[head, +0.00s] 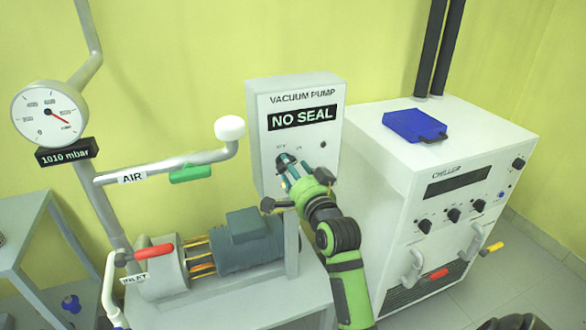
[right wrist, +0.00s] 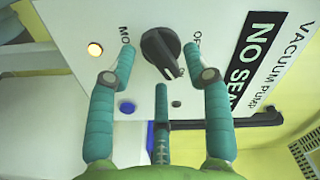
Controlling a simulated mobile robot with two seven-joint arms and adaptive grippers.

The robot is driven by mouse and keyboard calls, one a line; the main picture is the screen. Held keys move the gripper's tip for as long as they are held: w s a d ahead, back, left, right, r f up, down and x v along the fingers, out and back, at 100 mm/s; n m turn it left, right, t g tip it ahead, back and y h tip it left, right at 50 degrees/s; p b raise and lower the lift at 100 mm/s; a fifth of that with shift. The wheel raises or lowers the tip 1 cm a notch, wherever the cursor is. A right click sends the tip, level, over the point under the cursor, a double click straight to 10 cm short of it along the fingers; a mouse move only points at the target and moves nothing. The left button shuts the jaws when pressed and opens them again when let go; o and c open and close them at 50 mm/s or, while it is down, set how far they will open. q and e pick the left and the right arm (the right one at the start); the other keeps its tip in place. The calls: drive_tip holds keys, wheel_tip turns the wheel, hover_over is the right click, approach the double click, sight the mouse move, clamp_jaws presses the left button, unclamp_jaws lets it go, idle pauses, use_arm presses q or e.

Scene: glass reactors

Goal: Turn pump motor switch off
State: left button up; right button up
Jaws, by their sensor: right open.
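The vacuum pump box (head: 325,160) on the wall carries a "NO SEAL" display. Its black rotary switch (right wrist: 158,45) is on the front panel, between partly covered labels starting "MO" and "OF" in the right wrist view. My right gripper (head: 290,172) is at the lower left of the panel in the head view and covers much of the switch. In the right wrist view its teal fingertips (right wrist: 161,58) stand open on both sides of the knob, with gaps visible. My left gripper is not in view.
The pump motor (head: 248,245) stands on a grey table below the box. A white chiller (head: 440,180) with a blue case (head: 415,126) on top is at the right. Pipes with a round gauge (head: 48,114) and a green-handled valve (head: 190,173) are at the left.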

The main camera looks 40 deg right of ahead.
drive_tip(key=shift+w, duration=0.25)
clamp_jaws()
drive_tip(key=shift+r+n+p, duration=0.2)
drive_tip(key=shift+n+p, duration=1.95)
drive_tip(key=shift+n, duration=0.85)
drive_tip(key=shift+r+n+p, duration=0.2)
drive_tip(key=shift+n+p, duration=1.95)
drive_tip(key=shift+n, duration=0.85)
